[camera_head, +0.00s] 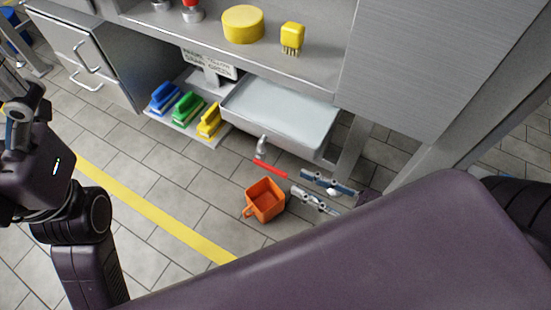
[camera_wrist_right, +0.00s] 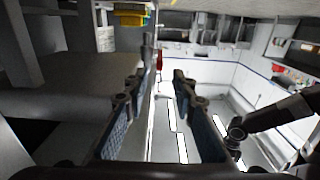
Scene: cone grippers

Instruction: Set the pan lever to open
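The pan (camera_head: 322,143) is a wide metal tray under the steel counter, with a pale surface inside. A small metal valve (camera_head: 262,146) hangs at its front. The red pan lever (camera_head: 270,168) sticks out from the valve's lower end, slanting down to the right. In the right wrist view the red lever (camera_wrist_right: 159,59) shows just beyond my fingertips. My right gripper (camera_head: 319,192) is open and empty, right of the lever and apart from it. Its fingers also show spread in the wrist view (camera_wrist_right: 159,80). My left gripper (camera_head: 20,108) is at the left edge, its fingers unclear.
An orange handled container (camera_head: 265,201) sits below the lever, close to my right gripper. A yellow round block (camera_head: 242,24) and yellow brush (camera_head: 292,38) stand on the counter.

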